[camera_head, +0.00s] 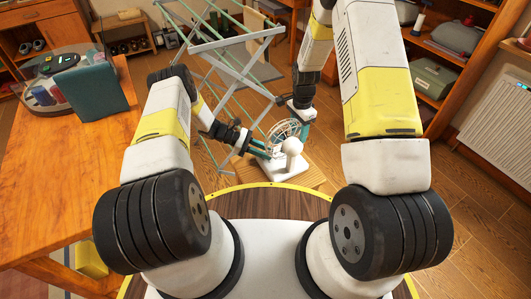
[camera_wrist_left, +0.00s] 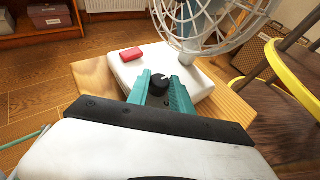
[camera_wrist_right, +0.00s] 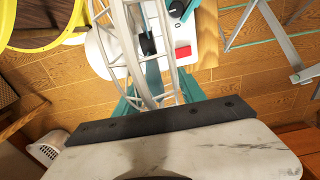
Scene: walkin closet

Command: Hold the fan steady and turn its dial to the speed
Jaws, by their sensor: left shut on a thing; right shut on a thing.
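The white fan (camera_head: 292,148) stands upright on a small wooden stand (camera_head: 312,178), in front of my base. Its round wire cage (camera_wrist_left: 215,18) rises above a white base (camera_wrist_left: 128,70) with a black dial (camera_wrist_left: 158,83) and a red block-shaped piece (camera_wrist_left: 131,53). My left gripper (camera_wrist_left: 160,92) is shut on the black dial, one teal finger on each side. My right gripper (camera_wrist_right: 158,100) is shut on the rim of the fan's cage (camera_wrist_right: 140,50), with the rim between its teal fingers. In the head view the dial is hidden.
A folding drying rack (camera_head: 225,75) stands close behind and left of the fan. A wooden table (camera_head: 50,165) with a display case (camera_head: 55,75) is at the left. Shelves (camera_head: 455,60) and a white radiator (camera_head: 500,120) are at the right.

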